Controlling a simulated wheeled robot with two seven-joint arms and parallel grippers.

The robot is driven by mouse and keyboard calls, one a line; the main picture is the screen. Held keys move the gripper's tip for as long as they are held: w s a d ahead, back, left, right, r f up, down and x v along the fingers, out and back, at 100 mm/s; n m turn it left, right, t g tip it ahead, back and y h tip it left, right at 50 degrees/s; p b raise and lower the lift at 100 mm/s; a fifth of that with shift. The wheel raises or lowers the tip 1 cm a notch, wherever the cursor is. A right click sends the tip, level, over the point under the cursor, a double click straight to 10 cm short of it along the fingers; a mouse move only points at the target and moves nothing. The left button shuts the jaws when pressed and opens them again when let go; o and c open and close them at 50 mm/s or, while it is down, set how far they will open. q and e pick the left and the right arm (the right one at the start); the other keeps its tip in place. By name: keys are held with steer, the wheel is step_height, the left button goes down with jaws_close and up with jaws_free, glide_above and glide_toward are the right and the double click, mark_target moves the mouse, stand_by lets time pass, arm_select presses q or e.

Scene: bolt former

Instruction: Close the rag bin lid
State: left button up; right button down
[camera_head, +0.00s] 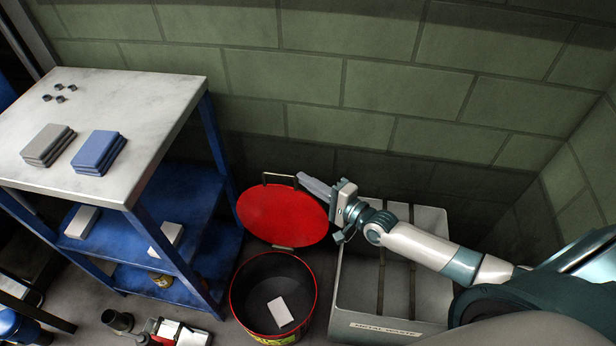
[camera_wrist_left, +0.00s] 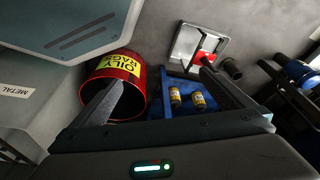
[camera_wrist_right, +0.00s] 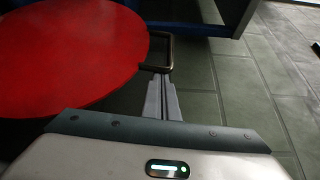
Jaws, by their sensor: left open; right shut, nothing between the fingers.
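The red round lid (camera_head: 283,214) of the rag bin stands raised behind the bin, hinged at the bin's back rim. The rag bin (camera_head: 235,290) is open, with a pale block (camera_head: 280,311) inside. In the left wrist view the bin (camera_wrist_left: 135,68) bears a yellow "OILY RAGS" label. My right gripper (camera_head: 303,178) is shut and empty at the lid's top edge, close to the lid's handle (camera_head: 278,176). In the right wrist view its fingertips lie by the handle (camera_wrist_right: 170,52); I cannot tell whether they touch. My left gripper (camera_wrist_left: 155,85) is open and empty.
A grey metal-waste bin (camera_head: 388,322) stands right of the rag bin, under my right arm. A blue shelf table (camera_head: 165,105) with folded cloths (camera_head: 97,151) stands at the left. A green block wall is close behind.

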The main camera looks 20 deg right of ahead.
arm_select(q)
steer(key=shift+w+d+f+t+h+b, duration=0.1)
steer(key=shift+w+d+t+h+b, duration=0.15)
steer(key=shift+w+d+t+b, duration=0.3)
steer(key=shift+w+d+f+t+h+b, duration=0.1)
steer(key=shift+w+d+t+h+b, duration=0.15)
steer(key=shift+w+d+b, duration=0.35)
arm_select(e)
steer(key=s+a+f+n+t, duration=0.1)
steer(key=s+a+f+n, duration=0.1)
steer(key=s+a, duration=0.3)
steer(key=s+a+f+n+t+y, duration=0.1)
steer(key=s+a+n, duration=0.2)
steer(key=s, duration=0.9)
steer(key=shift+a+f+t+y, duration=0.3)
steer(key=shift+a+f, duration=0.05)
steer(key=shift+a, duration=1.4)
arm_select(q)
steer(key=shift+s+d, duration=0.15)
steer(key=shift+d, duration=0.05)
steer(key=shift+w+d+r+b, duration=0.15)
steer(key=shift+w+d+b, duration=0.15)
steer(key=shift+d+b, duration=0.1)
arm_select(e)
steer(key=v, duration=0.7)
steer(key=shift+s, duration=0.2)
